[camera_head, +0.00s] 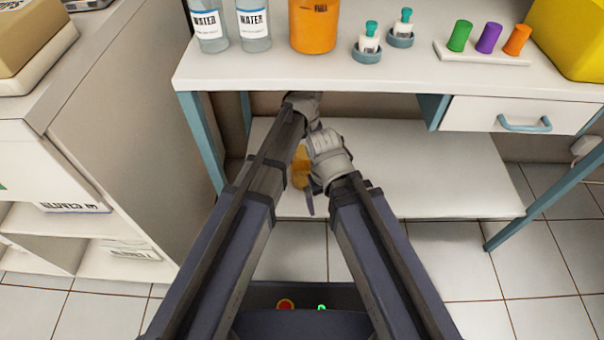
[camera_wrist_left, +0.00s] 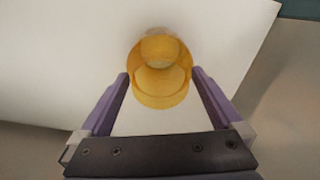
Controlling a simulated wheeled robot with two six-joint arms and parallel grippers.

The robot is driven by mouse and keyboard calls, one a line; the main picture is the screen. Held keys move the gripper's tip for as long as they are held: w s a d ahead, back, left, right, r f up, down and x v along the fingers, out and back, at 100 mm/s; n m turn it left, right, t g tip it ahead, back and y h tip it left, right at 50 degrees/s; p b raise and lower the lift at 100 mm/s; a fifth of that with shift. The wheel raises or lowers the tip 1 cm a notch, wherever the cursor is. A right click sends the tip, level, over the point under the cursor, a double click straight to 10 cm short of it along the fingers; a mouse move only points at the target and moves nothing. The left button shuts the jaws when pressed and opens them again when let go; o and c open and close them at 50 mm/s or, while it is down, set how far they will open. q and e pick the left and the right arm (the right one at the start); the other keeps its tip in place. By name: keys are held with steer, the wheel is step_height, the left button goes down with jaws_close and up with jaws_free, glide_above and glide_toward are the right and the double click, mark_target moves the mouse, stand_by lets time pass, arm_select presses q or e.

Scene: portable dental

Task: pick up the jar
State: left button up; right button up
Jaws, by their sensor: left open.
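The jar (camera_wrist_left: 160,76) is a translucent amber, round vessel. In the left wrist view it stands on a white surface. In the head view an amber piece of it (camera_head: 300,166) shows at the white lower shelf, mostly hidden by my arms. My left gripper (camera_wrist_left: 160,80) is open, with one purple finger on each side of the jar's lower part. The fingers look close to it, but I cannot tell whether they touch. In the head view a purple finger shows just below the jar. My right arm crosses in front, and I cannot make out its gripper.
Above the lower shelf (camera_head: 440,185) is a white tabletop (camera_head: 300,68) holding water bottles (camera_head: 254,22), an orange container (camera_head: 313,25), small vials (camera_head: 370,38) and a rack with coloured cylinders (camera_head: 488,38). A drawer (camera_head: 515,115) hangs right. A cabinet (camera_head: 125,110) stands left.

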arm_select(q)
steer(key=shift+c, duration=0.2)
jaws_close()
stand_by(0.6)
